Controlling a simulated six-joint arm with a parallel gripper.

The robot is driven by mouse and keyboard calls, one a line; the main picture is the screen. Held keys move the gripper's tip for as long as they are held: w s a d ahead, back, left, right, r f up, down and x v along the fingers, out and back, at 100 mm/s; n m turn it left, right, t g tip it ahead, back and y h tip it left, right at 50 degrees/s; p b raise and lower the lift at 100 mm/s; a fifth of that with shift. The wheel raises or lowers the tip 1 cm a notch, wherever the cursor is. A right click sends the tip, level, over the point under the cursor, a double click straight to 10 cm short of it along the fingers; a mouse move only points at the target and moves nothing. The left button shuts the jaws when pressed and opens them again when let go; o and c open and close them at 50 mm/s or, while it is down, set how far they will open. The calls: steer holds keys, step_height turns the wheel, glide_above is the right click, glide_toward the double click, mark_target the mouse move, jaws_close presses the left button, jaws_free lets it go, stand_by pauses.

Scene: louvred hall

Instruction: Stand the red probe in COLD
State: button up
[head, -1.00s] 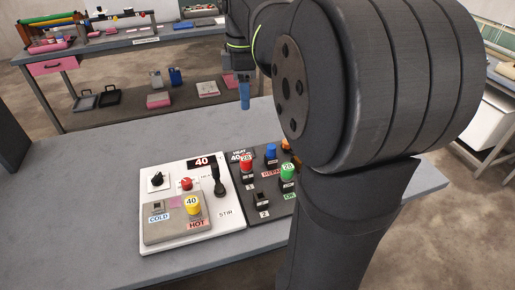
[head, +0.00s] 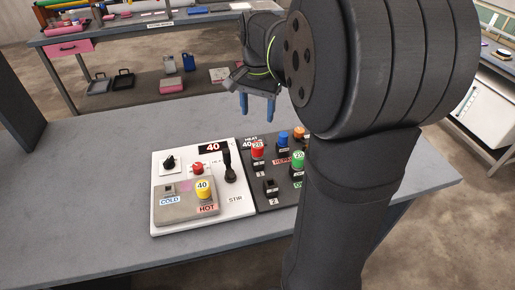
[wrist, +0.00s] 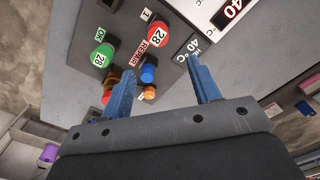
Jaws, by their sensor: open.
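A yellow probe (head: 203,189), marked 40, stands at HOT on the same block. My gripper (head: 256,117) is open and empty, above and behind the rack. In the wrist view its blue fingers (wrist: 160,66) are spread apart, touching nothing.
The rack also holds a green probe (head: 298,160), a blue one (head: 283,138) and an orange one (head: 299,132) close by. A black STIR lever (head: 228,163) rises between block and rack. My arm hides the rack's right side. The table's left part is clear.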

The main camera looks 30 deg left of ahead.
mark_target(258, 145)
steer(key=f+m, duration=0.1)
steer(key=m, duration=0.2)
steer(key=f+m, duration=0.1)
steer(key=m, duration=0.2)
steer(key=f+m, duration=0.2)
steer(key=m, duration=0.2)
steer(key=shift+s+d, duration=0.15)
steer(key=shift+s, duration=0.05)
steer(key=shift+f, duration=4.95)
jaws_close()
